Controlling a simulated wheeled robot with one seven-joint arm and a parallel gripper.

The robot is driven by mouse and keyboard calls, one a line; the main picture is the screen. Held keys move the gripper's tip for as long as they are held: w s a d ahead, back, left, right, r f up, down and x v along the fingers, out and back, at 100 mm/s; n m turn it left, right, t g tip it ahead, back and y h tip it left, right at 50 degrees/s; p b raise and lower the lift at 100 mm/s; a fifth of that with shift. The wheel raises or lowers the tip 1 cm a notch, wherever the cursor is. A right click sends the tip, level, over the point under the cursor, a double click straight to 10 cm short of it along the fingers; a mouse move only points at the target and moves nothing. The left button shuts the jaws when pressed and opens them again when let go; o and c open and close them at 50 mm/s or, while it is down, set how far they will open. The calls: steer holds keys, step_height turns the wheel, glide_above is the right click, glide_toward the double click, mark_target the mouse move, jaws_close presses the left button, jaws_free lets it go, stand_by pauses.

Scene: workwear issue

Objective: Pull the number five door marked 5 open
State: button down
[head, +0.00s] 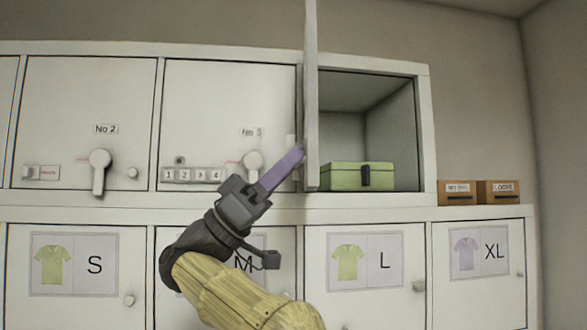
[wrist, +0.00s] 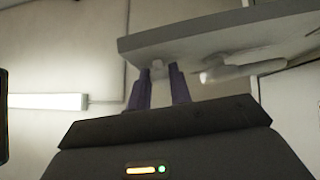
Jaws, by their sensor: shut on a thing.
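In the head view, a pale upper locker door (head: 311,110) stands swung out, seen almost edge-on, with its open compartment to the right. Its front marking is hidden, so I cannot read a number on it. My gripper (head: 297,154), with purple fingers, reaches up to the front side of this door near its lower part. In the wrist view, the fingers (wrist: 160,75) are shut on a small knob (wrist: 157,65) on the door panel (wrist: 215,35). A pale lever handle (wrist: 228,72) sits beside the knob on the same panel.
A green box (head: 347,177) sits inside the open compartment. The closed No 2 door (head: 80,90) and another closed door (head: 225,95) with a keypad are to the left. Lettered lower doors run beneath. Two small brown boxes (head: 497,191) stand at the right on the ledge.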

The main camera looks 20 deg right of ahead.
steer(key=shift+r, duration=0.1)
steer(key=c, duration=1.3)
jaws_free()
steer(key=shift+s, duration=0.1)
steer(key=b+v, duration=1)
steer(key=v, duration=0.7)
steer(key=shift+f, duration=0.2)
steer(key=shift+a, duration=0.1)
